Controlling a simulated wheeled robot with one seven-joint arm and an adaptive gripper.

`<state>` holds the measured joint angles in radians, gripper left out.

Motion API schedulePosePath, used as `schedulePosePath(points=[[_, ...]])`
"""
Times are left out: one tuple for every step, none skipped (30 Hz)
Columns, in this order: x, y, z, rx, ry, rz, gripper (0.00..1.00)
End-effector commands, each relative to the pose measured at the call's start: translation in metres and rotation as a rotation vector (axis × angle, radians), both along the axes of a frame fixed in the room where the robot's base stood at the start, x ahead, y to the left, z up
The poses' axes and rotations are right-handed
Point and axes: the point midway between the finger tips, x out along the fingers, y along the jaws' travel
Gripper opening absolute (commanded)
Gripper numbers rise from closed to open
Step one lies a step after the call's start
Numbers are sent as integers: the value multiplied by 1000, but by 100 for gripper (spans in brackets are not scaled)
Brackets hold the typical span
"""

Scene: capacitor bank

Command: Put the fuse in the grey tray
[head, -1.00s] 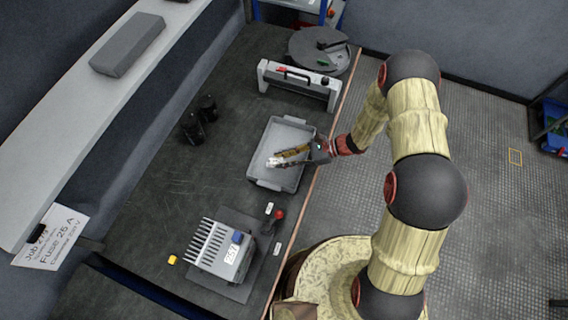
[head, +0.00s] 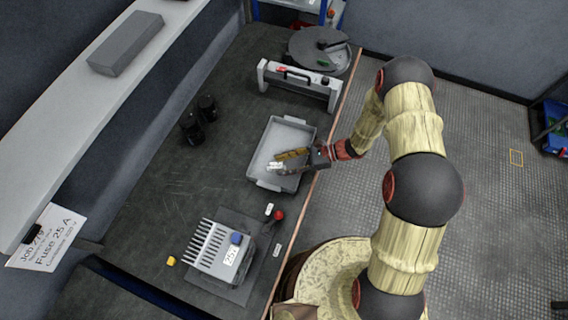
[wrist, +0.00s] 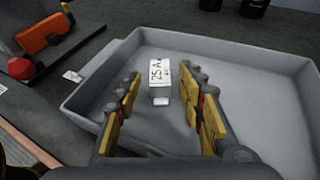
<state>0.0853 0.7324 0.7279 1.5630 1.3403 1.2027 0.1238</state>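The fuse is a small white block marked "25 A" (wrist: 160,75), lying on the floor of the grey tray (wrist: 235,50). In the head view the fuse (head: 274,167) shows small and pale inside the tray (head: 268,184), near its middle. My gripper (head: 280,163) reaches into the tray from the right. In the wrist view its two yellow-padded fingers (wrist: 161,79) stand apart with a clear gap. The fuse shows between and just beyond the fingertips, and neither finger appears to touch it.
A finned grey unit (head: 219,255) and a red-knobbed lever (head: 279,215) stand in front of the tray. A white handled frame (head: 299,84) and a round grey drum (head: 318,51) are behind. Two black cylinders (head: 198,121) stand to the left, with clear bench nearby.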

Motion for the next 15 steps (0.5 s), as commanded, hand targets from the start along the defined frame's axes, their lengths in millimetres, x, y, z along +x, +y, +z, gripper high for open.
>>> schedulePosePath(points=[[0,0,0,0,0,0,39],[0,0,0,0,0,0,39],[0,0,0,0,0,0,39],[0,0,0,0,0,0,39],[0,0,0,0,0,0,39],[0,0,2,0,0,0,39],[0,0,3,0,0,0,39],[0,0,5,0,0,0,39],[1,-4,6,0,-1,-2,39],[2,-8,7,0,-1,-3,39],[2,-12,9,0,-1,-3,39],[3,-18,11,0,-1,-4,39],[3,-24,14,0,-1,-5,39],[4,-30,16,-1,-2,-4,39],[5,-37,19,-1,-2,-5,39]])
